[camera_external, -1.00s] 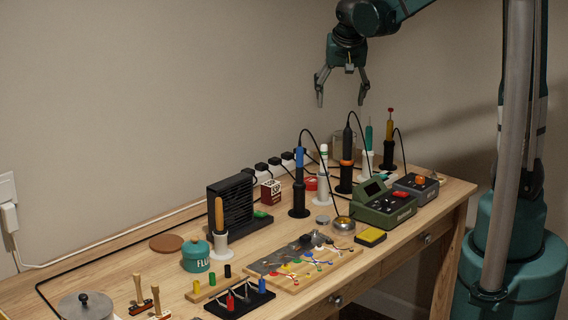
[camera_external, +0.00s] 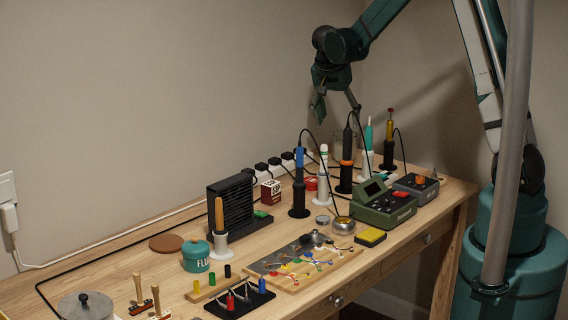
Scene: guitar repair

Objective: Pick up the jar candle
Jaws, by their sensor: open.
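A pale, see-through jar (camera_external: 341,146) stands at the back right of the bench, partly hidden behind the upright tools. It looks like the jar candle, but it is small and dim, so I cannot be sure. My gripper (camera_external: 337,113) hangs above the back right of the bench, fingers pointing down and spread apart. It is open with nothing between the fingers. In the picture it is just above the jar; the depth between them is hard to tell.
Upright tools in stands, a blue-handled one (camera_external: 299,185) and an orange-collared one (camera_external: 347,160), crowd the jar's front with their looping cables. A green soldering station (camera_external: 385,207) sits in front. A black fan-like box (camera_external: 231,205) stands left. The wall is close behind.

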